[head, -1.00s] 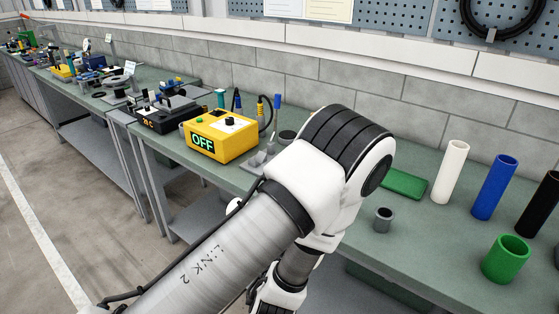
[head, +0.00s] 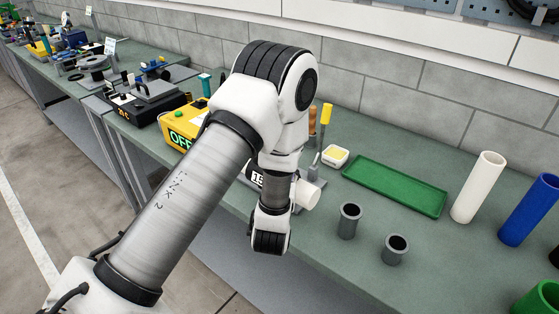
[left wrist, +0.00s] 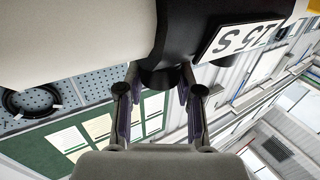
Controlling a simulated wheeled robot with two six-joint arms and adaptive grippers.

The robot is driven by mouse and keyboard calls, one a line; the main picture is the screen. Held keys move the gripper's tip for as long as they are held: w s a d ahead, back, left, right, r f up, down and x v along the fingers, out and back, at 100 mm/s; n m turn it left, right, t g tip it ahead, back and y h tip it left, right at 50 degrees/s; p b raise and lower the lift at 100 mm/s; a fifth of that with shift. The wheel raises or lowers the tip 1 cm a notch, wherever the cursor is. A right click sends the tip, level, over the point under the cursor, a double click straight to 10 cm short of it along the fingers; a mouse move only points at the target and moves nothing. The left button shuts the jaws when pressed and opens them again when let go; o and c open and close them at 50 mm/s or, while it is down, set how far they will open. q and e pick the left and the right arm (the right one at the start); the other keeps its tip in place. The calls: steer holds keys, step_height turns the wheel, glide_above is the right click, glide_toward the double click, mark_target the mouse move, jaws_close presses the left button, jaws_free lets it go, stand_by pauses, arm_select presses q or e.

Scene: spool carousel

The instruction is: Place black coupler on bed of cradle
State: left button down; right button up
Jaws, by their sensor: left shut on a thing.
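My left gripper (left wrist: 158,95) is shut at the dark middle of a piece in the left wrist view, which I take for the black coupler (left wrist: 163,72). In the head view my left arm hides the gripper and most of the piece. The plate (head: 257,178) shows left of the arm and a white cylindrical end (head: 308,194) to its right. I cannot make out the cradle for certain; a grey stand (head: 316,180) is partly hidden behind the white end.
Two grey cylinders (head: 348,220) (head: 396,248) stand right of the arm. A green tray (head: 394,186), a white tube (head: 478,187) and a blue tube (head: 528,207) are farther right. Upright tools (head: 325,115) stand behind the arm. A yellow box (head: 182,125) is left.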

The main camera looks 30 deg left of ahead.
arm_select(q)
steer(key=w+a+f+b, duration=0.1)
steer(key=w+a+f, duration=0.4)
steer(key=w+a, duration=0.1)
steer(key=shift+w+b, duration=0.4)
steer(key=shift+w, duration=0.3)
steer(key=c, duration=0.7)
jaws_free()
steer(key=shift+a, duration=0.15)
steer(key=shift+c, duration=0.2)
arm_select(e)
steer(key=shift+w+a+f, duration=0.1)
steer(key=shift+w+f, duration=0.1)
steer(key=shift+f, duration=0.25)
steer(key=shift+w+a+f, duration=0.1)
steer(key=shift+w+f, duration=0.1)
steer(key=shift+f, duration=0.25)
arm_select(q)
steer(key=shift+s, duration=0.1)
